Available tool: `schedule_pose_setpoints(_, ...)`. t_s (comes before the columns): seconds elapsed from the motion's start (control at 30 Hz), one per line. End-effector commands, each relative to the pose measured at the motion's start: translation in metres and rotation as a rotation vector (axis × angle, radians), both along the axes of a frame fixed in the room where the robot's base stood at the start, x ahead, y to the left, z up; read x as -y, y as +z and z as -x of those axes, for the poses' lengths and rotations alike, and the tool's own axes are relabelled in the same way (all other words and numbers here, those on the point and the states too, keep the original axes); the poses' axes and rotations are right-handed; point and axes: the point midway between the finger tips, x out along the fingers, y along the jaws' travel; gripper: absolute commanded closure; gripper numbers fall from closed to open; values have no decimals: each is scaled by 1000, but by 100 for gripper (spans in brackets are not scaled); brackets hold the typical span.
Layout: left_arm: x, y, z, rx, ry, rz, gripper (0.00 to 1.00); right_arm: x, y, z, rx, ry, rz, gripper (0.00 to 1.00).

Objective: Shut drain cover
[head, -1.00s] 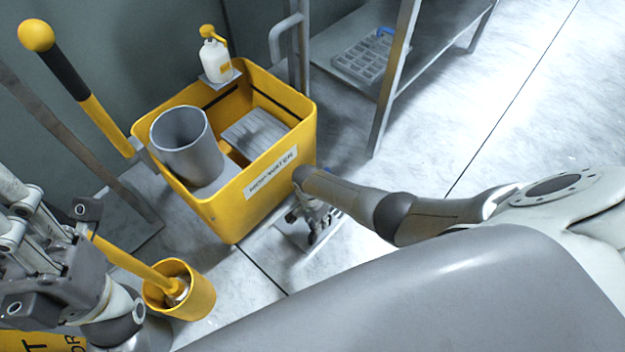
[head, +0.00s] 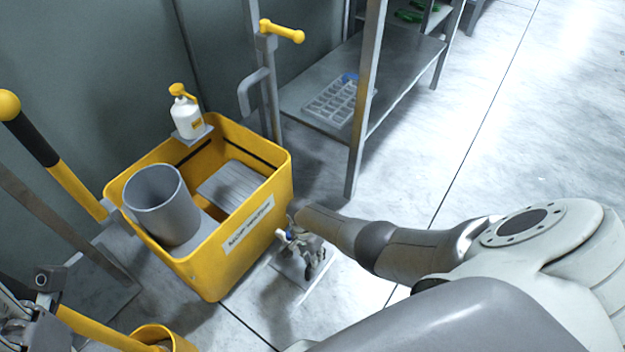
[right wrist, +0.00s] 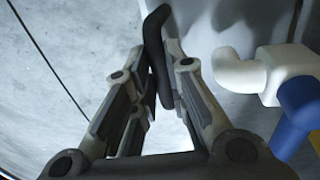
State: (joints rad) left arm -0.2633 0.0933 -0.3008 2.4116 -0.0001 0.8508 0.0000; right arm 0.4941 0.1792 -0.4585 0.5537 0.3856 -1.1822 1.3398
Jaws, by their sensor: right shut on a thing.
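My right gripper (head: 310,268) reaches down beside the yellow mop bucket, over a pale plate (head: 325,272) at floor level, which looks like the drain cover. In the right wrist view, its fingers (right wrist: 163,95) are shut on a dark bent handle (right wrist: 155,40). A pale grey surface (right wrist: 215,25) lies behind the handle. Whether the handle belongs to the plate, and how far the cover is shut, I cannot tell. My left gripper (head: 45,295) is partly cut off at the lower left, near a yellow tool handle (head: 100,330); its fingers are unclear.
The yellow mop-water bucket (head: 238,262) stands just left of my right gripper. A white spout (right wrist: 240,70) with a blue part (right wrist: 300,100) is close to the right of the fingers. A metal shelf (head: 400,75) stands behind. The floor at right is clear.

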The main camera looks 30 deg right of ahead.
Motion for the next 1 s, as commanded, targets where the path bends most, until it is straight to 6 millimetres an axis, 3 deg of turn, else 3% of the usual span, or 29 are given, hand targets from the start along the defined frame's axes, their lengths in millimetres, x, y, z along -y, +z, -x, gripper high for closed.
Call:
schedule_pose_setpoints(0.03, 0, 0, 0, -1, 0, 2, 60, 7, 0, -1, 3, 1, 11, 100)
schedule_pose_setpoints(0.07, 0, 0, 0, -1, 0, 2, 60, 7, 1, -1, 3, 1, 11, 82)
schedule_pose_setpoints(0.2, -1, -1, 0, -2, 1, 4, 60, 6, 1, -1, 3, 1, 9, 65)
schedule_pose_setpoints(0.67, 0, -3, -2, -10, 2, 1, 60, 3, 5, -2, 3, 0, 4, 65)
schedule_pose_setpoints(1.0, 0, -3, -1, -8, 2, 1, 60, 0, 41, -9, 6, 1, 4, 65)
